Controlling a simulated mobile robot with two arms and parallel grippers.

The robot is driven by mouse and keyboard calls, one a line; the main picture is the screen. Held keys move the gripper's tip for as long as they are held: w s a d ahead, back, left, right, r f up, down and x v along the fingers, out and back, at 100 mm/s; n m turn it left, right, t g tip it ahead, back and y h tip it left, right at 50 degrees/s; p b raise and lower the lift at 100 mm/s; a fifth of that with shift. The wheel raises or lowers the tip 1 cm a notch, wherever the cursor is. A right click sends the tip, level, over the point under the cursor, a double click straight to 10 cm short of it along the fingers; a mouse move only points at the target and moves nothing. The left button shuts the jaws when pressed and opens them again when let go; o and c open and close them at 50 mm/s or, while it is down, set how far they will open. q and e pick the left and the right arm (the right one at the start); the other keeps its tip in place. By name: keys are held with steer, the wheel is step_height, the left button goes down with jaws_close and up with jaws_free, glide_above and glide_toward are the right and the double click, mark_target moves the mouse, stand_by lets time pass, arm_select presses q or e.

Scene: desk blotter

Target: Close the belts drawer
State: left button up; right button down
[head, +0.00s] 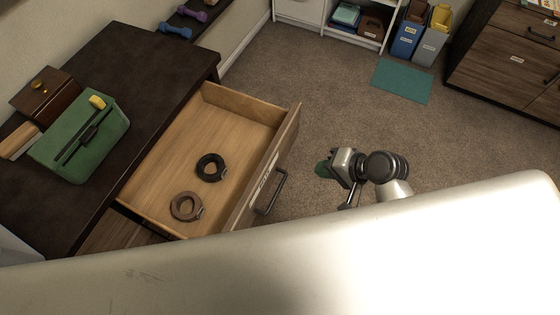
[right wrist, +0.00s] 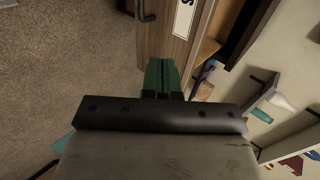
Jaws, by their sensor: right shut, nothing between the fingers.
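The belts drawer (head: 150,187) is pulled well out of the dark desk. A black coiled belt (head: 201,168) and a brown coiled belt (head: 176,213) lie in it. Its wooden front has a dark bar handle (head: 279,190) and a white label. My right gripper (head: 322,169) is out in front of the drawer, right of the handle, and looks apart from it. In the right wrist view its green fingers (right wrist: 162,74) are together and empty, pointing toward the drawer front (right wrist: 172,40). The handle (right wrist: 147,8) shows at the top edge there. My left gripper is not in view.
The dark desk top (head: 125,52) holds a green case (head: 66,154) and a brown wooden box (head: 38,90). Dumbbells (head: 176,31) lie at the back. A teal mat (head: 401,81) lies on the carpet. A dark cabinet (head: 500,55) stands at far right. Open carpet surrounds my right gripper.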

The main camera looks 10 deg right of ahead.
mark_target(274, 163)
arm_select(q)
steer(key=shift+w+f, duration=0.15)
arm_select(e)
steer(key=shift+w+a+r+x, duration=0.25)
steer(key=shift+r+x, duration=0.1)
steer(key=shift+x, duration=1.8)
steer(key=shift+w+a+r+x, duration=0.15)
steer(key=shift+a+r+x, duration=0.15)
steer(key=shift+x, duration=1.8)
steer(key=shift+w+a+r+x, duration=0.15)
steer(key=shift+r+x, duration=0.2)
steer(key=shift+x, duration=1.8)
